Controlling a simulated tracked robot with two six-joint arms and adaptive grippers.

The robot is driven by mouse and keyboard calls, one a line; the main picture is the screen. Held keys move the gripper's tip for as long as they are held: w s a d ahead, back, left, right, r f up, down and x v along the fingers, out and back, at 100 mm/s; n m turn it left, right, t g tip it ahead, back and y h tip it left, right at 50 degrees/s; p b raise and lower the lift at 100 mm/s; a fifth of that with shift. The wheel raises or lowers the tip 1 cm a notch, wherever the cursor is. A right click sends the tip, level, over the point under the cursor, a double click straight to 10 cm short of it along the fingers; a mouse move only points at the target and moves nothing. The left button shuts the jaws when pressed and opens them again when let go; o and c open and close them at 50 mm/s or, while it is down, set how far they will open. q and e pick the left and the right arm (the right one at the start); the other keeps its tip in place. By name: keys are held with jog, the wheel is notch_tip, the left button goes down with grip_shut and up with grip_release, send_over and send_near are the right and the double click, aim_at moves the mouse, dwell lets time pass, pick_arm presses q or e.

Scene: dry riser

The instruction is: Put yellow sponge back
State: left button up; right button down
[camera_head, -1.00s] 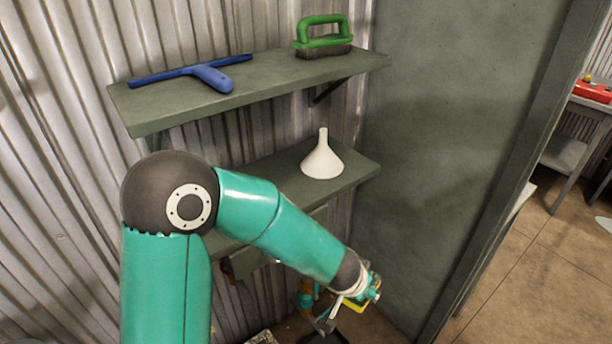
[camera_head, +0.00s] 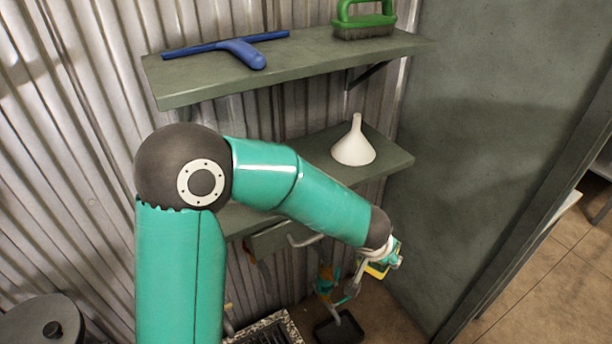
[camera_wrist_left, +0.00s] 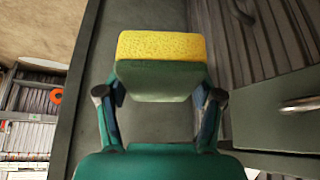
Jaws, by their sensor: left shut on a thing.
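The yellow sponge (camera_wrist_left: 160,46) is held between the fingers of my left gripper (camera_wrist_left: 160,95) in the left wrist view. It has a yellow layer and a dark green layer. In the head view, the sponge (camera_head: 377,270) shows as a small yellow patch at my left gripper (camera_head: 384,264), partly hidden by it. The gripper is below and right of the lower shelf (camera_head: 385,160), in front of the grey panel. My right gripper is not in view.
A white funnel (camera_head: 354,148) stands on the lower shelf. A blue squeegee (camera_head: 242,52) and green-handled brush (camera_head: 363,22) are on the upper shelf (camera_head: 300,60).

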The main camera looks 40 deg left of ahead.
pick_arm(q)
jog(key=s+a+r+n+g+y+b, duration=0.1)
jog(key=s+a+r+n+y+b, duration=0.1)
jog(key=s+a+r+n, duration=0.45)
jog(key=s+a+r+n+g+y+b, duration=0.15)
jog(key=s+r, duration=0.25)
jog(key=r, duration=0.5)
jog(key=shift+n, duration=0.3)
jog(key=w+a+p, duration=0.1)
jog(key=w+a, duration=0.2)
jog(key=a, duration=0.1)
jog(key=w+a+p, duration=0.2)
jog(key=w+a, duration=0.2)
jog(key=a, duration=0.1)
jog(key=w+a+p, duration=0.2)
jog(key=w+a, duration=0.1)
jog(key=a, duration=0.1)
jog(key=shift+w+a, duration=0.2)
jog(key=shift+w, duration=0.15)
jog(key=shift+w+a+f, duration=0.15)
notch_tip(320, 180, down, 3)
jog(key=shift+f+p, duration=0.15)
jog(key=shift+p, duration=0.2)
jog(key=shift+f, duration=0.1)
